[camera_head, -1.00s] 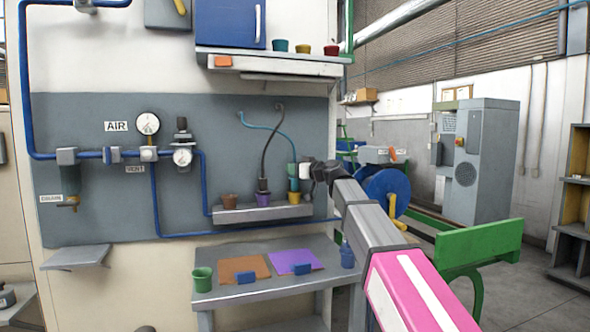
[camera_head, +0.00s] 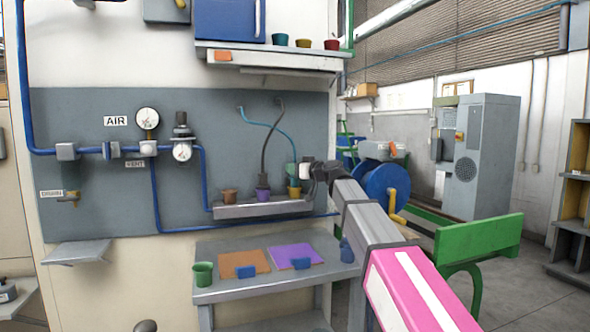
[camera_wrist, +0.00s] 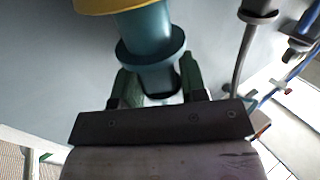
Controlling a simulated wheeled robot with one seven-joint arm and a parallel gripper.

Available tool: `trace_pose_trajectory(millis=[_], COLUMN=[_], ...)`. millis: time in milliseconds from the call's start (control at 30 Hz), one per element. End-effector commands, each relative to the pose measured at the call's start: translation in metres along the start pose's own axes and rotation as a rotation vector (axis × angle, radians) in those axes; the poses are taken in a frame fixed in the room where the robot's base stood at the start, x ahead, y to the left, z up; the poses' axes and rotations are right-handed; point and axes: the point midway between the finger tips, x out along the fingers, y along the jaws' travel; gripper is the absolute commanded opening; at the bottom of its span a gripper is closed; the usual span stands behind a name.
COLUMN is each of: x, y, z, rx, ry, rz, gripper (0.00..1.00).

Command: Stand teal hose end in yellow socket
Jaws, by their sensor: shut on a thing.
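My gripper (camera_head: 293,172) is shut on the teal hose end (camera_wrist: 152,55), just above the shelf. In the wrist view the gripper's green fingers (camera_wrist: 160,85) lie on both sides of the collared teal end. The yellow socket (camera_head: 294,191) is on the shelf right below the hose end. Its yellow rim shows at the top edge of the wrist view (camera_wrist: 105,4), meeting the teal end. The hose end looks about upright and in line with the socket. How deep it sits inside is hidden. The teal hose (camera_head: 268,124) curves from the wall down to my gripper.
A dark hose (camera_head: 268,140) stands in the purple socket (camera_head: 263,192), left of the yellow one. A brown socket (camera_head: 229,196) is farther left on the shelf (camera_head: 250,209). Below is a bench (camera_head: 225,290) with mats and a green cup (camera_head: 202,274).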

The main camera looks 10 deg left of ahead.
Motion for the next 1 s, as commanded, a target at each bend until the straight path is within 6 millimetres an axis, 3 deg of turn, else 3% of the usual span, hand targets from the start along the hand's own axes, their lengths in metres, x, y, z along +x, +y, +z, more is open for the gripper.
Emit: trace_pose_trajectory(millis=[900,933,1000], x=[0.000,0.000,0.000], y=[0.000,0.000,0.000], z=[0.015,0.015,0.015], rx=[0.000,0.000,0.000], ry=[0.001,0.001,0.001], rz=[0.000,0.000,0.000], gripper=[0.14,0.42,0.65])
